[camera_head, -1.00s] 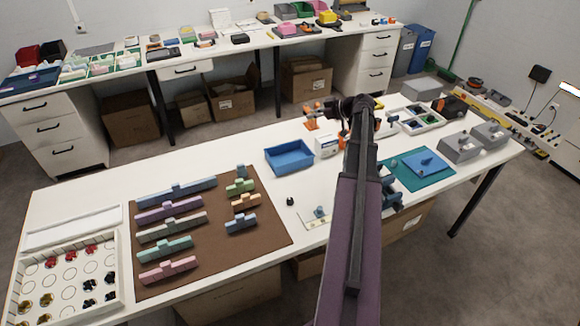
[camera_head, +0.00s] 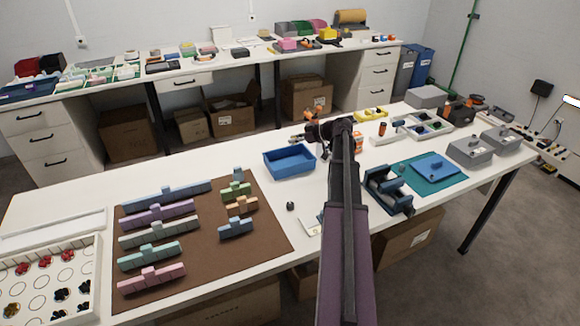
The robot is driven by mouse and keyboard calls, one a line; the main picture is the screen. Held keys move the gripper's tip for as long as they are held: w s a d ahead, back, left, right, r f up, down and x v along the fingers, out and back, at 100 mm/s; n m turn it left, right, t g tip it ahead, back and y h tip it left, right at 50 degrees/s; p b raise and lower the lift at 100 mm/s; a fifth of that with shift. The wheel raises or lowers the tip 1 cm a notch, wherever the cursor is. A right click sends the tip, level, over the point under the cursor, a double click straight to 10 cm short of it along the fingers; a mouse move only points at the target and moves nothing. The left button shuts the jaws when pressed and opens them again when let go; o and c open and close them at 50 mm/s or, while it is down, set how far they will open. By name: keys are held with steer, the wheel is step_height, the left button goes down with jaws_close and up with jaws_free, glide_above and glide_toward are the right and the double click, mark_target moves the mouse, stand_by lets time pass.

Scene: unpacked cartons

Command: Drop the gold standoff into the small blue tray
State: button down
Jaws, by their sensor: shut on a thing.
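The small blue tray (camera_head: 290,163) stands on the near white table, left of my arm, and its inside looks empty. My gripper (camera_head: 298,138) extends left from the end of my arm, above the tray's far edge and apart from it. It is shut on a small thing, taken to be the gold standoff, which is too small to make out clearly.
A brown mat (camera_head: 265,232) with several pastel blocks lies left of the tray. A small black knob (camera_head: 290,206) stands in front of it. A dark blue fixture (camera_head: 388,190) stands right of my arm.

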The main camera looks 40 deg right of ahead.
steer(key=shift+f, duration=0.1)
stand_by(0.3)
steer(key=shift+f+b, duration=2.9)
steer(key=shift+b, duration=0.05)
steer(key=c, duration=0.5)
jaws_free()
steer(key=shift+r, duration=0.2)
step_height(320, 180, up, 6)
steer(key=p, duration=0.6)
steer(key=shift+r+p, duration=0.15)
steer(key=shift+p, duration=0.2)
steer(key=shift+m+t+h, duration=0.3)
steer(key=shift+m+h, duration=0.4)
steer(key=s+d+r+p, duration=0.2)
steer(key=s+r+p, duration=0.1)
steer(key=r+p, duration=0.4)
steer(key=s+d+r+p, duration=0.1)
steer(key=s+r+p, duration=0.3)
steer(key=r+p, duration=0.3)
steer(key=s+d+r+p, duration=0.2)
steer(key=s+r+p, duration=0.2)
steer(key=r+p, duration=0.4)
steer(key=shift+s+d+r, duration=0.1)
steer(key=shift+s+d, duration=0.15)
steer(key=shift+d, duration=0.1)
